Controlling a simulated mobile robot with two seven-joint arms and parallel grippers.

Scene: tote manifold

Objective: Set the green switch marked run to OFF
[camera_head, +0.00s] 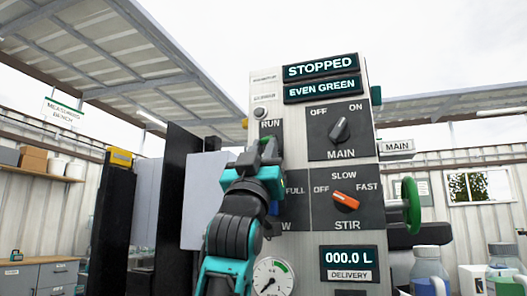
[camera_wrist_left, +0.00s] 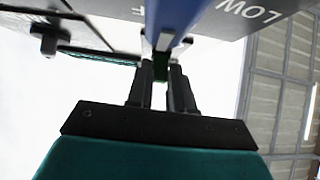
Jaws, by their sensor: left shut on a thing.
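The RUN switch sits on the grey panel (camera_head: 295,128) under the "RUN" label, mostly hidden behind my left gripper in the head view. My left gripper (camera_head: 264,152) reaches up to it from below. In the left wrist view the two dark fingertips (camera_wrist_left: 161,72) are closed on a small green piece (camera_wrist_left: 162,68), which looks like the switch. Its setting cannot be read behind the gripper. The upper displays (camera_head: 320,67) read "STOPPED" and "EVEN GREEN". My right gripper is not in view.
Right of my left gripper are the black MAIN knob (camera_head: 340,130) and orange STIR knob (camera_head: 346,201). A blue part (camera_wrist_left: 172,22) is close to the fingers. A green handwheel (camera_head: 411,205) projects at right. A gauge (camera_head: 272,278) sits low. Bottles (camera_head: 429,268) stand lower right.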

